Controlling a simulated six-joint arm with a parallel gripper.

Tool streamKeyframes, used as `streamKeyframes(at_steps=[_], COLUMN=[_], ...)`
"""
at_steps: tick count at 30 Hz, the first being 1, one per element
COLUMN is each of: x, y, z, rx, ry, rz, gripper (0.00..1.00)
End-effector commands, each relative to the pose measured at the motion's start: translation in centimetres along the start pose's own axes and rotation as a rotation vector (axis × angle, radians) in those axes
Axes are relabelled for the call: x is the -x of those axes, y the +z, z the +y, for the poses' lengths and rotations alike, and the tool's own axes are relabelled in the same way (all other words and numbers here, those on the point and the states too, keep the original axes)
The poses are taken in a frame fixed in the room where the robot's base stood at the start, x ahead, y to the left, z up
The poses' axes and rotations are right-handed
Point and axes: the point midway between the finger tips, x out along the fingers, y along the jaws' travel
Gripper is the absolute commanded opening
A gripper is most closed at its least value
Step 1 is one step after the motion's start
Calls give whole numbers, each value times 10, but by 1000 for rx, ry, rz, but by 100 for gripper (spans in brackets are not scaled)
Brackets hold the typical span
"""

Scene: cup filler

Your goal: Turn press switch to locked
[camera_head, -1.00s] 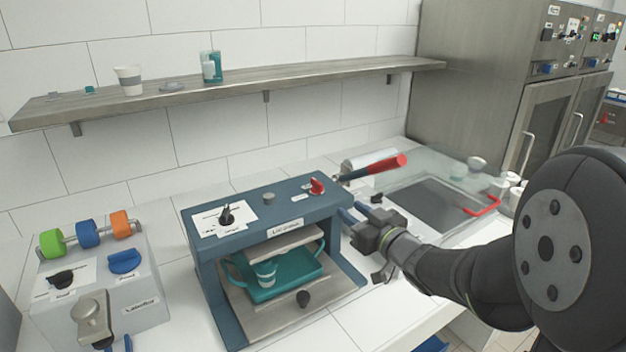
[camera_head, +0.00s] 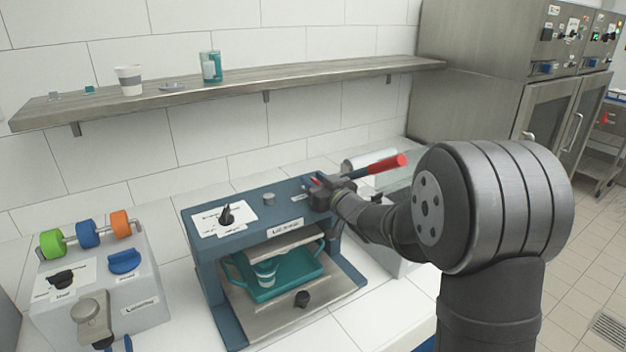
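The blue press (camera_head: 203,252) stands on the white counter. On its top left is a black rotary knob (camera_head: 226,214) on a white label plate. On its top right is a red switch (camera_head: 313,182), now mostly hidden by my gripper (camera_head: 310,188). My gripper is at the red switch, with its fingers close around or beside it. I cannot tell whether they touch it or are shut on it. The switch's setting cannot be read. A teal tray (camera_head: 308,276) with a small teal-and-white cup (camera_head: 265,273) sits inside the press.
A red-handled lever (camera_head: 386,163) sticks out behind my gripper. A grey box (camera_head: 150,315) with coloured rollers and knobs stands to the left. A wall shelf (camera_head: 230,90) holds a cup and a teal container. Steel cabinets (camera_head: 480,100) stand at the right.

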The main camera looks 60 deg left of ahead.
Motion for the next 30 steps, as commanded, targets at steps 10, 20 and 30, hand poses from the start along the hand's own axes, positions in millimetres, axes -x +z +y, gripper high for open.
streamKeyframes(at_steps=[10, 20, 30], x=[-12, -12, -13], y=[0, 0, 0], z=[0, 0, 0], rx=[0, 0, 3], ry=[0, 0, -85], rz=[-1, -1, 5], gripper=[33, 0, 0])
